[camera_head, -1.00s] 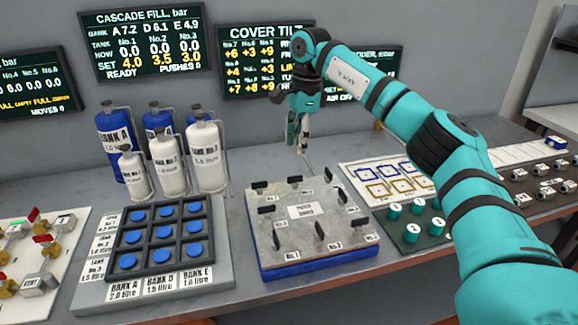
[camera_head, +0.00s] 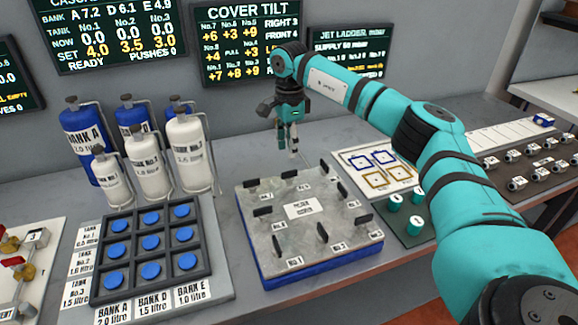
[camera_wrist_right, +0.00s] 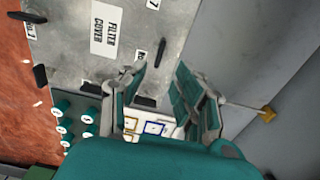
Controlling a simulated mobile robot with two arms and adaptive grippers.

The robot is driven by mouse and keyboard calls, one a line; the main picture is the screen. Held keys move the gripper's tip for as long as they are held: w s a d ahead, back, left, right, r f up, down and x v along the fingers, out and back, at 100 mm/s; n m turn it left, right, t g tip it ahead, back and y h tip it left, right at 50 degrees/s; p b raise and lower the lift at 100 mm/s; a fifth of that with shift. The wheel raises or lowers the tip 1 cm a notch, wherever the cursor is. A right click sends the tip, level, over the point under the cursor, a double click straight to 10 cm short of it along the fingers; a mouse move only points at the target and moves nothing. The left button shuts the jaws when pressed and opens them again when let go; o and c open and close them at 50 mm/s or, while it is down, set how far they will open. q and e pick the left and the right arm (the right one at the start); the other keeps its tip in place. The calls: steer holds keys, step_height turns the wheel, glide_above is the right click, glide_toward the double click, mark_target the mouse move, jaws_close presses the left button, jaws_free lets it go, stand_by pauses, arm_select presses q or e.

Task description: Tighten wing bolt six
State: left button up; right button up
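The filter cover (camera_head: 262,226) is a grey plate on a blue base, with black wing bolts around its edges and a label in the middle. The back row holds wing bolts at left (camera_head: 268,185), middle (camera_head: 298,175) and right. Their number tags are too small to read surely, so I cannot tell which is six. My right gripper (camera_head: 290,150) hangs above and behind the plate's back edge, pointing down, apart from the bolts. In the wrist view its fingers (camera_wrist_right: 163,75) are spread with nothing between them. My left gripper is not in view.
Gas bottles (camera_head: 190,150) and a rack of blue buttons (camera_head: 134,224) stand left of the cover. A card with coloured squares (camera_head: 352,160) and green cylinders (camera_head: 395,202) lie right. A thin rod with a brass end (camera_wrist_right: 268,113) shows beside the right finger.

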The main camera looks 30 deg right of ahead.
mark_target(289, 171)
step_height(289, 171, down, 6)
steer(key=shift+s+f+p, duration=0.1)
steer(key=shift+p, duration=0.35)
steer(key=shift+f, duration=0.7)
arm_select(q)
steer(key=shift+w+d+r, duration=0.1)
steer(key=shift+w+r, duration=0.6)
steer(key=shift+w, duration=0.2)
arm_select(e)
jaws_close()
